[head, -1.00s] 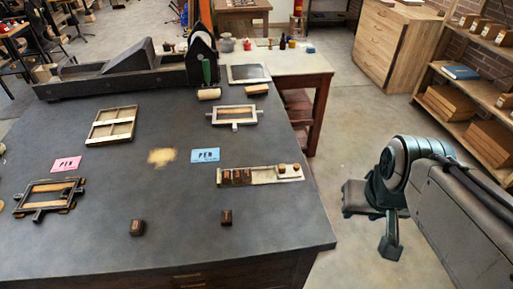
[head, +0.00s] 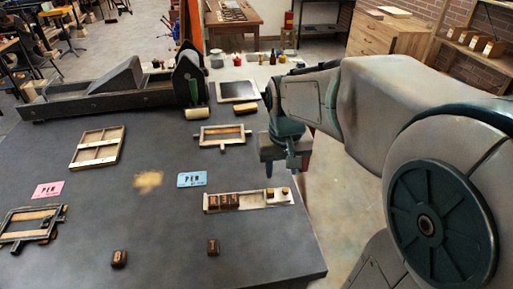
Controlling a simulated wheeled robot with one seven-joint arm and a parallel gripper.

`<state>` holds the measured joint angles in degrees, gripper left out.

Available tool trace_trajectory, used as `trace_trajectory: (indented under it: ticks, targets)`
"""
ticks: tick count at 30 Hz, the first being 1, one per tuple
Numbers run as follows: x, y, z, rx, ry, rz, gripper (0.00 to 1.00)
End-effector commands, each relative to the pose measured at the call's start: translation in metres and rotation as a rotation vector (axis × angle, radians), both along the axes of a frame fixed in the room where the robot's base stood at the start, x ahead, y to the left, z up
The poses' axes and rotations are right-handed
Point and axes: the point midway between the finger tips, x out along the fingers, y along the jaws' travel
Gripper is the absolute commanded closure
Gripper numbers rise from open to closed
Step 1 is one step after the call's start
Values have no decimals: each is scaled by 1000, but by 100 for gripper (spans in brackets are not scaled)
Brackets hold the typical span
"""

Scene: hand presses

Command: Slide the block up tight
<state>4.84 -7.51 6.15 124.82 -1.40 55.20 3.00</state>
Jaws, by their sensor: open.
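A pale flat holder (head: 252,202) lies near the table's right edge. Several dark brown type blocks (head: 224,202) stand side by side at its left end.
Two loose dark blocks (head: 119,258) (head: 213,247) lie near the table's front. A wooden frame with handles (head: 222,136) lies behind the holder. A blue card (head: 192,179) and a pink card (head: 48,190) lie flat. The table between holder and front blocks is clear.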

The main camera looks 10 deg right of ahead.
Motion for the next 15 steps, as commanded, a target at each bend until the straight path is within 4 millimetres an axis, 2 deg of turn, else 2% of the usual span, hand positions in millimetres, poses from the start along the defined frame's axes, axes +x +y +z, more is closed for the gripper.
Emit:
trace_trajectory:
  ticks: [1,6,10,15]
  targets:
    - [13,0,-3,2,22,-3,56]
    - [50,0,-17,13,77,-15,56]
    - [71,-1,-28,24,107,-22,56]
    - [85,-1,-36,32,129,-27,56]
